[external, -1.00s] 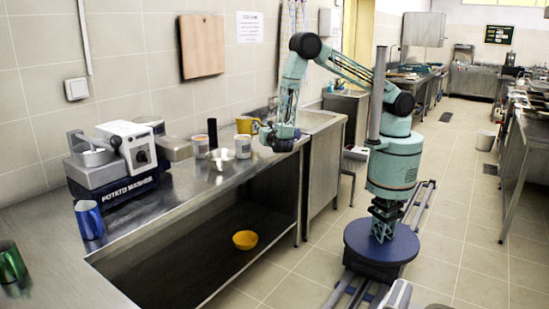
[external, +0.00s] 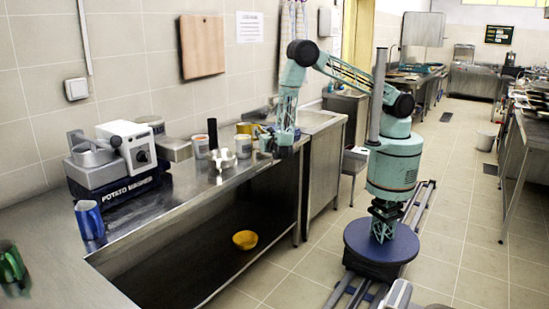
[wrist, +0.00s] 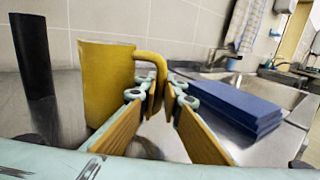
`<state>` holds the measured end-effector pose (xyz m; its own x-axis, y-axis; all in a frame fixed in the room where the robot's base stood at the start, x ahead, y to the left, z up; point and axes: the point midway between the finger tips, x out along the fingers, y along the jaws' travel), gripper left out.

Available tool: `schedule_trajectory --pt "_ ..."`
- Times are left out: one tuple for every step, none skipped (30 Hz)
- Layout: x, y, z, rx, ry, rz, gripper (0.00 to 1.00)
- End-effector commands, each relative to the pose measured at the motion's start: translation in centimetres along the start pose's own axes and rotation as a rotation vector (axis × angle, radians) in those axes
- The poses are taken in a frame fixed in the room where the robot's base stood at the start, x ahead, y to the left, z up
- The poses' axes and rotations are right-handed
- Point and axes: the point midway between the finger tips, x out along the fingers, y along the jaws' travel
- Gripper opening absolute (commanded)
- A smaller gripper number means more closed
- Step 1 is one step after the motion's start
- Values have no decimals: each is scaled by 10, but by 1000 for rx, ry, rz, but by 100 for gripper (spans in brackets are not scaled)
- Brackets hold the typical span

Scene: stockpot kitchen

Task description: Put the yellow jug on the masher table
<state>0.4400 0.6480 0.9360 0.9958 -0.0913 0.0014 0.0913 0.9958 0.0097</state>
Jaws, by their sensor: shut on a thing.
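The yellow jug (wrist: 105,80) stands upright in the wrist view, with its handle toward my gripper (wrist: 161,94). The fingertips are shut on the handle. In the external view the jug (external: 243,127) is near the wall, partly hidden behind a cup, and my gripper (external: 266,140) is at its right. The masher table (external: 185,185) is the steel counter carrying the potato masher (external: 115,160) at its left. The jug is at the counter's far right end; I cannot tell whether it touches the surface.
A dark cylinder (wrist: 33,60) stands left of the jug, and blue slabs (wrist: 238,103) lie at right. Cups and a metal bowl (external: 222,159) stand near the jug. A blue mug (external: 89,220) is at the front left. Counter between bowl and masher is mostly clear.

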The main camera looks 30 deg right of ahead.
Motion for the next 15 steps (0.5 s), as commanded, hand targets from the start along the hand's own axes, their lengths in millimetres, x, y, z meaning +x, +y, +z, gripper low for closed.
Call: schedule_trajectory --pt "0 0 0 0 0 0 0" --pt "0 0 0 0 0 0 0" --pt "0 0 -1 0 0 0 0" --pt "0 0 -2 0 0 0 0" --pt "0 0 -2 0 0 0 0" --pt "0 0 -3 0 0 0 0" --pt "0 0 -3 0 0 0 9" --pt "0 0 -3 0 0 0 12" --pt "0 0 -3 0 0 0 15" --pt "0 0 -2 0 0 0 18" --pt "0 0 -2 0 0 0 21" --pt "0 0 -2 0 0 0 21" --pt "0 0 -2 0 0 0 21" --pt "0 0 -2 0 0 0 21" --pt "0 0 -2 0 0 0 21"
